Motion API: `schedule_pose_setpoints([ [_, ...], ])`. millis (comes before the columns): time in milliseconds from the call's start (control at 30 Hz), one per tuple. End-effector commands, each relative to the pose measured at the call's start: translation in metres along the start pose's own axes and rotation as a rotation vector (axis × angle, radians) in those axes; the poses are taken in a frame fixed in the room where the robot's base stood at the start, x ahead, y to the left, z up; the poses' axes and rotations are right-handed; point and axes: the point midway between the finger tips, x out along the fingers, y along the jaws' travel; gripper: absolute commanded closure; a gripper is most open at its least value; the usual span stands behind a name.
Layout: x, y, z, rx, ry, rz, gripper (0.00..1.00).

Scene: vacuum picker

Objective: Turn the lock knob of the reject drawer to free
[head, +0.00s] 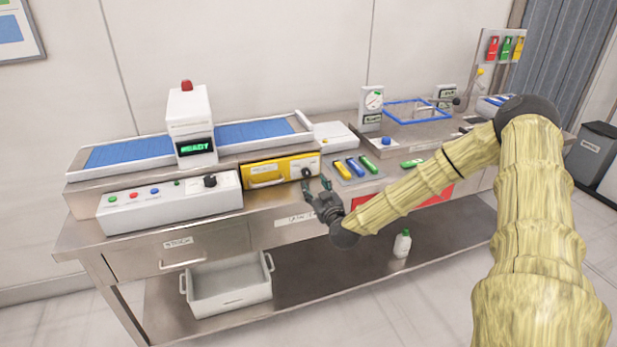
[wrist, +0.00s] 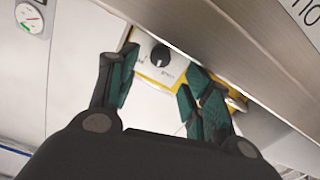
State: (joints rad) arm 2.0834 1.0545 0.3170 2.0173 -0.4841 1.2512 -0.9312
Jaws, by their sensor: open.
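The reject drawer (head: 270,178) has a yellow front with a pale handle and label at its left. Its lock knob (head: 306,172) is a small black knob on a white plate at the drawer's right end. In the wrist view the round black knob (wrist: 160,55) shows between my fingers, beyond their tips, with small blurred lettering beside it. I cannot tell which setting it points to. My gripper (head: 317,184) is open and empty, just in front of the knob and slightly lower right in the head view. The green-padded fingers (wrist: 162,78) appear apart from the knob.
A white control box (head: 170,203) with buttons and a black dial stands left of the drawer. Several coloured items lie in a tray (head: 347,180) to its right. The steel counter edge (wrist: 225,45) runs close to my fingers in the wrist view.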

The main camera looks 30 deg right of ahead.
Motion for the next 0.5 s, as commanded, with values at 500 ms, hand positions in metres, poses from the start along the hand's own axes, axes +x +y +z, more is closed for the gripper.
schedule_pose_setpoints([
  [500, 0.060, 0.000, 0.000, 0.000, 0.000, 0.000, 0.51],
])
